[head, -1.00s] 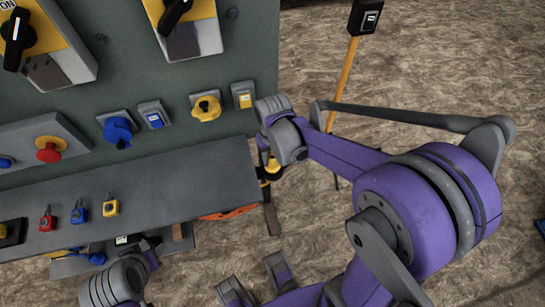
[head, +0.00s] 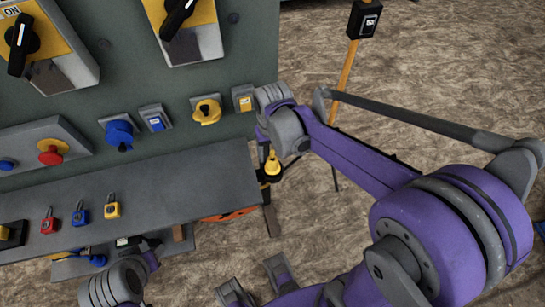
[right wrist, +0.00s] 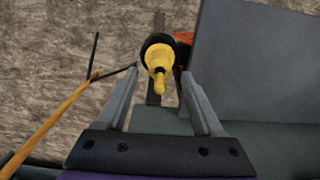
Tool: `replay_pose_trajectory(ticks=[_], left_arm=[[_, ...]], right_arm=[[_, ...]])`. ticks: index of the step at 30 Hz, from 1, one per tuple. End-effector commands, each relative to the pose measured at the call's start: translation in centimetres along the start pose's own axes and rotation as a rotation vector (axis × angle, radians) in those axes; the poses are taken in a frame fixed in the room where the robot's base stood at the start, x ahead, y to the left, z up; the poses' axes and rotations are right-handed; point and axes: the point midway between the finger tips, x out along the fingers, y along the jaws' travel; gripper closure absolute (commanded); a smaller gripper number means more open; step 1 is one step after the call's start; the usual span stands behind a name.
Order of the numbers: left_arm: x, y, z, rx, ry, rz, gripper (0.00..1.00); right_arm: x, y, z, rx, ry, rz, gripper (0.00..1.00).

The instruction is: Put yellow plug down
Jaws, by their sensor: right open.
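In the right wrist view the yellow plug (right wrist: 159,62) sits in a round black base between the two fingers, with gaps on both sides. My right gripper (right wrist: 160,76) is open around the plug and not touching it. In the head view its fingers are mostly hidden by its own wrist. My left arm comes in at the lower left; its gripper is not clearly seen.
The grey shelf (head: 150,183) carries red, blue and yellow padlocks (head: 112,208). The panel above it (head: 120,75) has several knobs and switches, including a red button (head: 50,154). A yellow post with a black box (head: 363,20) stands at the back right. Bare ground lies right of the panel.

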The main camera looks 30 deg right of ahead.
Motion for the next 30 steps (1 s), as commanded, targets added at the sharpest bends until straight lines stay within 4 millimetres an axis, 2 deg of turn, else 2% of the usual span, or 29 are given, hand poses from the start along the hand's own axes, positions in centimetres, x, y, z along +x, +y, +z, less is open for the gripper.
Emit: replay_pose_trajectory(ticks=[1,6,13,17,20,24,30], left_arm=[[-0.3,0.0,-0.2,0.000,0.001,0.000,0.50],[-0.8,0.0,-0.5,0.000,0.003,0.000,0.50],[-1.0,0.0,-0.7,0.000,0.004,0.000,0.50],[-1.0,0.0,-0.7,0.000,0.004,0.000,0.50],[-1.0,0.0,-0.7,0.000,0.004,0.000,0.50],[-1.0,0.0,-0.7,0.000,0.004,0.000,0.50],[-1.0,0.0,-0.7,0.000,0.004,0.000,0.50]], right_arm=[[-1.4,0.0,0.1,0.000,0.000,0.000,0.32],[-4.8,0.0,0.0,0.000,0.000,0.000,0.32],[-7.2,0.0,0.1,-0.001,0.003,0.000,0.32],[-7.5,-0.1,1.6,-0.025,0.046,-0.007,0.32],[-7.2,-0.3,3.9,-0.067,0.124,-0.017,0.32],[-6.0,-0.5,7.5,-0.137,0.257,-0.034,0.32],[-4.2,-0.5,10.8,-0.211,0.399,-0.048,0.32]])
